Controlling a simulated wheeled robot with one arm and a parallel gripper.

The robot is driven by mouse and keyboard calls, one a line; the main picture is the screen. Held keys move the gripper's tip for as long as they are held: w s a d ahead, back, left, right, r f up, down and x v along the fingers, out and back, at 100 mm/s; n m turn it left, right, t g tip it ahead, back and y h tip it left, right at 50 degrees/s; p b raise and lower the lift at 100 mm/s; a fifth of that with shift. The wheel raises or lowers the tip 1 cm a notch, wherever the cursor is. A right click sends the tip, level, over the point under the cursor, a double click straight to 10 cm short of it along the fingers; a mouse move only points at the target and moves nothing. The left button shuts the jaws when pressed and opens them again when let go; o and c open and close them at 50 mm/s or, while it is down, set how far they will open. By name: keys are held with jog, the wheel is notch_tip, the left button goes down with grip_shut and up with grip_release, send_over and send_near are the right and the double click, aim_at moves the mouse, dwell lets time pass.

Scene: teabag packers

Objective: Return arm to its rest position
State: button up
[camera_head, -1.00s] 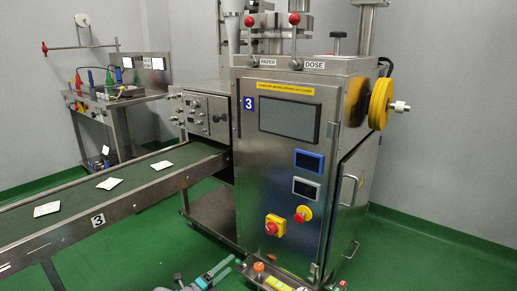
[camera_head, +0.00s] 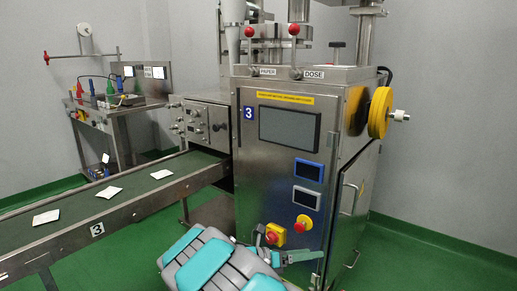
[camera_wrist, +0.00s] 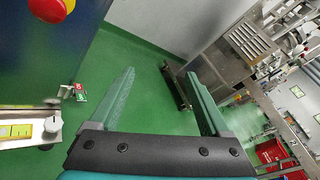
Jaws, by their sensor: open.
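Nothing is held. In the head view my teal and grey arm rises from the bottom middle. Its gripper end is in front of the lower part of the steel packing machine (camera_head: 262,190). The arm hides the machine's lower left front and some floor. I cannot tell from the head view how far the gripper is from the machine.
A red emergency button (camera_head: 303,224) and a yellow switch box (camera_head: 275,235) sit close to the arm. A conveyor (camera_head: 75,232) with several white teabags runs left. A workbench (camera_head: 118,101) stands behind it. Green floor (camera_head: 425,262) is clear at the right.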

jog(key=s+d+r+m+g+y, duration=0.35)
jog(key=s+d+m, duration=0.35)
jog(key=s, duration=0.4)
jog(key=s+d+r+m+g+y, duration=0.2)
jog(key=s+d+m+g, duration=0.3)
jog(key=s+m, duration=0.5)
jog(key=s+a+f+m+t+y, duration=0.1)
jog(key=s+a+m+y, duration=0.4)
jog(key=s, duration=0.4)
jog(key=s+a+f+m+t+y, duration=0.1)
jog(key=s+a+m+y, duration=0.4)
jog(key=s, duration=0.5)
jog(key=shift+s+a+m, duration=0.3)
jog(key=shift+a+m, duration=0.1)
jog(key=shift+m, duration=0.4)
